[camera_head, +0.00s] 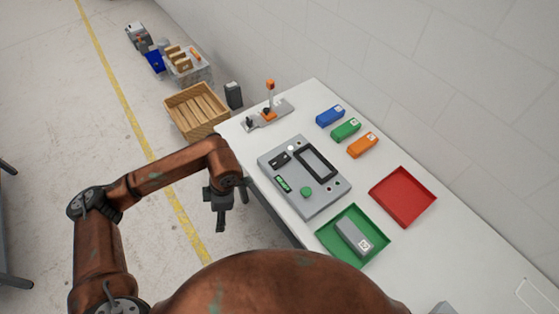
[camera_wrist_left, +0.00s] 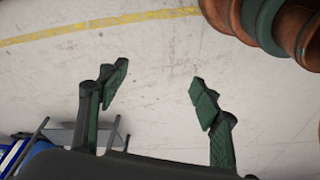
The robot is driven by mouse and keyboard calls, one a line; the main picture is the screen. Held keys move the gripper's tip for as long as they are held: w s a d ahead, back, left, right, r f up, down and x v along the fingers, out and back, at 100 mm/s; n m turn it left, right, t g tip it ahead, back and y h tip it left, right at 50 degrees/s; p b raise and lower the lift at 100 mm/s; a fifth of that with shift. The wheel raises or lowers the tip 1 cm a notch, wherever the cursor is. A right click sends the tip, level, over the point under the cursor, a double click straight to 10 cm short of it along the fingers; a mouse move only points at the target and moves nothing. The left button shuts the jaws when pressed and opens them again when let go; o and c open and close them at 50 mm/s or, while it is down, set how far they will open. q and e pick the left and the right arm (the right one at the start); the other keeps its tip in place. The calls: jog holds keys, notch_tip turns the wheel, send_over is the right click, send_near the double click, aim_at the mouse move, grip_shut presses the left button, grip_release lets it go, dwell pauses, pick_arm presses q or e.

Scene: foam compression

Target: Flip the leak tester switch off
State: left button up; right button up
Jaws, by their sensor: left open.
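The leak tester (camera_head: 305,178) is a grey flat box on the white table in the head view. My left gripper (camera_head: 221,222) hangs beyond the table's left edge, over the floor, apart from the tester. In the left wrist view its fingers (camera_wrist_left: 158,88) are wide apart with nothing between them. My right gripper is not in view.
A green tray (camera_head: 326,236) holding a grey block (camera_head: 354,238) and an empty red tray (camera_head: 403,196) are near the tester. Blue, green and orange blocks (camera_head: 346,129) lie behind. A fixture with an orange handle (camera_head: 270,100) stands at the far end. A wooden crate (camera_head: 196,110) is beyond.

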pick_arm(q)
jog(key=shift+w+a, duration=0.1)
jog(key=shift+a, duration=0.2)
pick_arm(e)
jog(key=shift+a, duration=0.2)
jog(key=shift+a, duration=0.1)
